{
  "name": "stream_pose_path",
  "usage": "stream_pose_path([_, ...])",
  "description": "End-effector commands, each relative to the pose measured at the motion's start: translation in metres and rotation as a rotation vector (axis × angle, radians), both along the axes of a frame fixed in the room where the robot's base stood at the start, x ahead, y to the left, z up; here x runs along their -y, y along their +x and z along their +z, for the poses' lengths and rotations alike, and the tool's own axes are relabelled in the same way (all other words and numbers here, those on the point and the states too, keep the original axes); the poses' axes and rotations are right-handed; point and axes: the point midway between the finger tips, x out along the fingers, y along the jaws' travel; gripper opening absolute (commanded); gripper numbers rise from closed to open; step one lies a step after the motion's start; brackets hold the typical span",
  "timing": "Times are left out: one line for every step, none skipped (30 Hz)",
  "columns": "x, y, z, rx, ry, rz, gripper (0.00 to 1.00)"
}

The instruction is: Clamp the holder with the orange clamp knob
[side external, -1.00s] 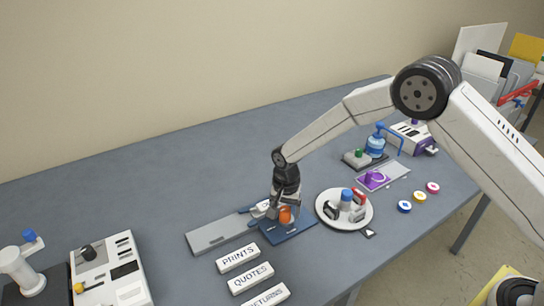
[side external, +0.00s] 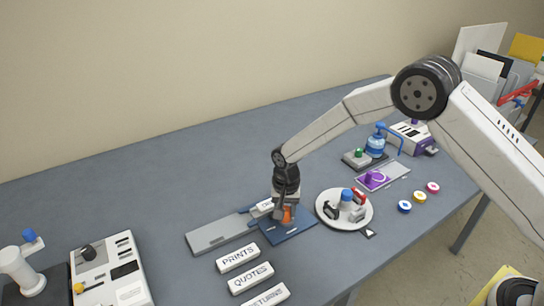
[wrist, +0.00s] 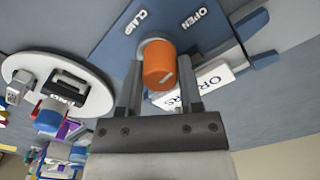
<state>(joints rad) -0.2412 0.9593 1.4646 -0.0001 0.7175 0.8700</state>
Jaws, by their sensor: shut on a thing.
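The orange clamp knob (wrist: 158,62) stands on a blue plate (wrist: 113,45) marked CLAMP and OPEN. In the wrist view CLAMP lies to the upper left of the knob and OPEN to the upper right. A short pale line marks the knob's top. My gripper (wrist: 162,75) is shut on the knob, one finger on each side. The side view shows the knob (side external: 287,214) low between my fingers, above the blue plate (side external: 290,234). A white lettered block (wrist: 205,87) lies beside the knob, its lettering partly hidden by a finger; the holder around it is partly hidden.
A grey rail (side external: 215,237) extends left of the plate. Lettered blocks, PRINTS (side external: 238,257) and QUOTES (side external: 251,277) among them, lie in front. A round white tray (side external: 323,218) with several small items stands close on the right. The table behind is clear.

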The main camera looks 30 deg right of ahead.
Motion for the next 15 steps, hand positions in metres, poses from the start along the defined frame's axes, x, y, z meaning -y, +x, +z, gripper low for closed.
stream_pose_path([0.0001, -0.0001, 0.0, 0.0, 0.0, 0.033, 0.0])
stream_pose_path([0.0001, -0.0001, 0.0, -0.001, 0.001, 0.055, 0.0])
stream_pose_path([0.0001, -0.0001, -0.0001, -0.001, 0.001, 0.087, 0.0])
stream_pose_path([0.0001, -0.0001, -0.0001, -0.001, 0.001, 0.112, 0.0])
stream_pose_path([0.0, -0.0001, -0.0001, -0.001, 0.001, 0.138, 0.0])
stream_pose_path([0.0001, -0.0001, -0.0001, -0.001, 0.001, 0.173, 0.0])
stream_pose_path([0.0, -0.0001, -0.0001, -0.001, 0.001, 0.2, 0.0])
stream_pose_path([0.0, -0.0001, -0.0001, -0.001, 0.001, 0.228, 0.0])
stream_pose_path([0.0001, -0.0001, -0.0001, -0.001, 0.001, 0.266, 0.0])
stream_pose_path([0.0, -0.0001, -0.0001, -0.001, 0.001, 0.294, 0.0])
stream_pose_path([0.0001, -0.0001, -0.0001, -0.001, 0.001, 0.322, 0.0])
stream_pose_path([0.0, -0.0001, -0.0002, -0.001, 0.001, 0.361, 0.0])
stream_pose_path([0.0, -0.0001, -0.0002, -0.001, 0.001, 0.389, 0.0])
stream_pose_path([0.0, -0.0001, -0.0002, -0.001, 0.001, 0.417, 0.0])
stream_pose_path([0.0, -0.0001, -0.0002, -0.001, 0.001, 0.456, 0.0])
